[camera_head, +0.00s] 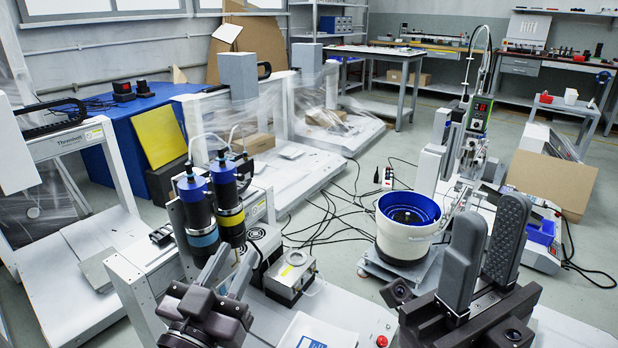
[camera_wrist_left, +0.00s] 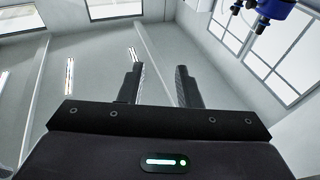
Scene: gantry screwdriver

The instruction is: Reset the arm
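My left gripper (camera_head: 229,268) is at the lower left of the head view, in front of the two dark screwdriver units. In the left wrist view the left gripper (camera_wrist_left: 158,84) has its two fingers apart with nothing between them, and it faces the upper walls and windows. My right gripper (camera_head: 488,238) is at the lower right of the head view. Its two dark padded fingers stand upright with a gap between them and hold nothing. The gantry screwdriver units (camera_head: 230,208) have blue tops, and one has a yellow band.
A white feeder bowl with a blue inside (camera_head: 412,240) stands beyond and left of my right gripper. A metal fixture block (camera_head: 291,272) and a red button (camera_head: 382,341) are on the bench between my grippers. Cables run over the floor. A cardboard box (camera_head: 550,182) stands at right.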

